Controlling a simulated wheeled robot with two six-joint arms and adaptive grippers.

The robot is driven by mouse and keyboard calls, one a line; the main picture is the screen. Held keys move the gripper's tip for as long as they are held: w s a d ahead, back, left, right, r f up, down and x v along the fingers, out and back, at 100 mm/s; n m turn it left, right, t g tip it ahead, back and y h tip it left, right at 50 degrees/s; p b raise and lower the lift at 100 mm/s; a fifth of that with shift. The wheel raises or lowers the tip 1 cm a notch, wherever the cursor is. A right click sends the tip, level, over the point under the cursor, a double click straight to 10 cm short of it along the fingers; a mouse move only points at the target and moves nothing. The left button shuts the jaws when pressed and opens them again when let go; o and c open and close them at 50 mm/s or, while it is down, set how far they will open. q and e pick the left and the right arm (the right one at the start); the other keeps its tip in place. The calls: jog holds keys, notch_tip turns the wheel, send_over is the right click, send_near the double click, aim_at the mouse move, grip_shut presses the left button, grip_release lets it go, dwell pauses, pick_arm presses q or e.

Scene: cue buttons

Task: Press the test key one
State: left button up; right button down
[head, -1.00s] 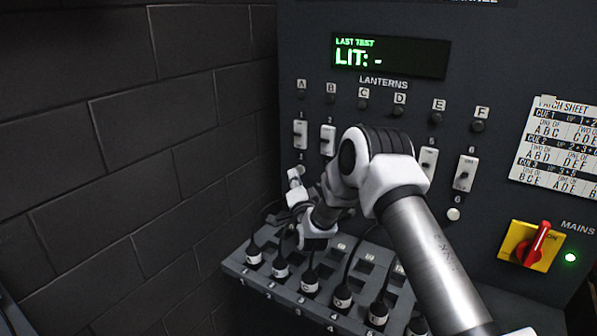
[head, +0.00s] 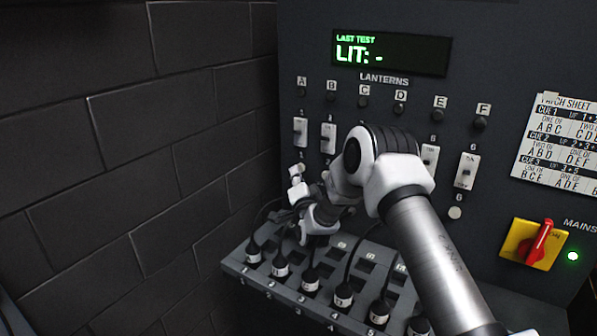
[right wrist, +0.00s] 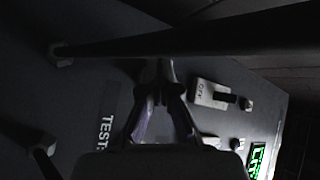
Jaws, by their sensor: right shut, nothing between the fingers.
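Test key one is a small pale round button (head: 300,168) at the left of the panel, below the switch marked 1 (head: 300,132). My right gripper (head: 296,184) is close by, at or just below that key in the head view, and partly covers the area. I cannot tell whether it touches the key. In the right wrist view the right gripper (right wrist: 160,68) has its dark fingers shut and empty, near the panel beside a TEST label (right wrist: 106,130). The display (head: 390,55) reads LIT: -. My left gripper is not in view.
Plugs with cables stand in the sloped patch shelf (head: 236,266) below my right arm. A cable (right wrist: 180,40) crosses the wrist view. Several slider switches, another pale key (head: 455,212) and the red mains switch (head: 540,242) are to the right. A brick wall (head: 130,150) borders the left.

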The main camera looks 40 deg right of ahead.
jog(key=shift+d, duration=0.15)
dwell(0.3)
jog(key=shift+s+a+b, duration=0.2)
jog(key=shift+a+b, duration=0.15)
jog(key=shift+a, duration=0.3)
jog(key=a, duration=0.1)
jog(key=s+a+b, duration=0.1)
jog(key=a, duration=0.1)
jog(key=s+a, duration=0.1)
jog(key=a, duration=0.1)
jog(key=shift+s+a+b, duration=0.15)
jog(key=shift+a+b, duration=0.1)
jog(key=shift+b, duration=0.1)
jog(key=shift+r, duration=0.1)
